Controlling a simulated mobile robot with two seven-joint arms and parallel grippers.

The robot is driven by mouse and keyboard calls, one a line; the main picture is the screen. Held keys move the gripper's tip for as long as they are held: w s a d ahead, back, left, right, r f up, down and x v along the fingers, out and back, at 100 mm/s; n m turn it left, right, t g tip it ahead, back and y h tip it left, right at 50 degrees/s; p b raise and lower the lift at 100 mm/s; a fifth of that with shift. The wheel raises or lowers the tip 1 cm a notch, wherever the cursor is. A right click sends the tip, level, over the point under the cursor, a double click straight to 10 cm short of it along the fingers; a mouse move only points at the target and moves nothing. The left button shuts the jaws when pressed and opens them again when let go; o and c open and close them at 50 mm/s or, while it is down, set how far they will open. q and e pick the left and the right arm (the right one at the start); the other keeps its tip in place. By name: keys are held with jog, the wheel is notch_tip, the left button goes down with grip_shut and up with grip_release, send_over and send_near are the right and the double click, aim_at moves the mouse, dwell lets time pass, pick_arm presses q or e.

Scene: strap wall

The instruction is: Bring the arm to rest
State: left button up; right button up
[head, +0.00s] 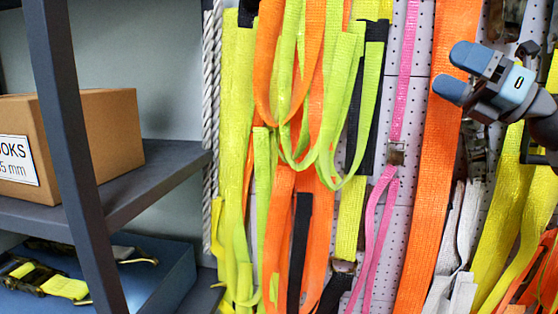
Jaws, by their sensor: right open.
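My right gripper (458,73) reaches in from the right edge in the head view, at the upper right. Its two blue-tipped fingers point left and are apart, with nothing between them. It is in front of the wide orange strap (430,190) on the wall; I cannot tell whether it touches it. The rest of my right arm runs off the right edge. My left gripper is not in view.
Yellow, green and orange straps (300,90) hang on a perforated wall (397,215), with a pink strap (372,240) beside them. At left, a dark shelf (120,205) holds a cardboard box (95,130). A blue tray (165,270) with a ratchet strap (50,280) sits below.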

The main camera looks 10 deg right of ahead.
notch_tip(320, 180, down, 39)
jog(key=s+d+m+t+h, duration=0.1)
jog(key=m+t+h, duration=0.1)
jog(key=m+h, duration=1.25)
jog(key=s+m+t+h, duration=0.2)
jog(key=m+h, duration=0.5)
jog(key=m, duration=1.4)
jog(key=s+a+f+m+g+y, duration=0.1)
jog(key=s+a+f+g, duration=0.25)
jog(key=s+f, duration=0.4)
jog(key=s+a+f+m+g+y, duration=0.1)
jog(key=s+a+f+m+g, duration=0.1)
jog(key=s+f+g, duration=0.45)
jog(key=s+a+f+m+g+y, duration=0.1)
jog(key=s+a+f+g+y, duration=0.15)
jog(key=s+f, duration=0.7)
jog(key=w+a+f+t+y, duration=0.1)
jog(key=w+a+f+t, duration=0.1)
jog(key=f, duration=0.4)
jog(key=w+a+f+n+t+y, duration=0.1)
jog(key=w+a+f+t, duration=0.1)
jog(key=a+f+t, duration=0.2)
notch_tip(320, 180, down, 3)
jog(key=shift+w+a+r, duration=0.15)
jog(key=shift+w+r, duration=0.05)
jog(key=shift+w, duration=0.05)
jog(key=shift+c, duration=0.5)
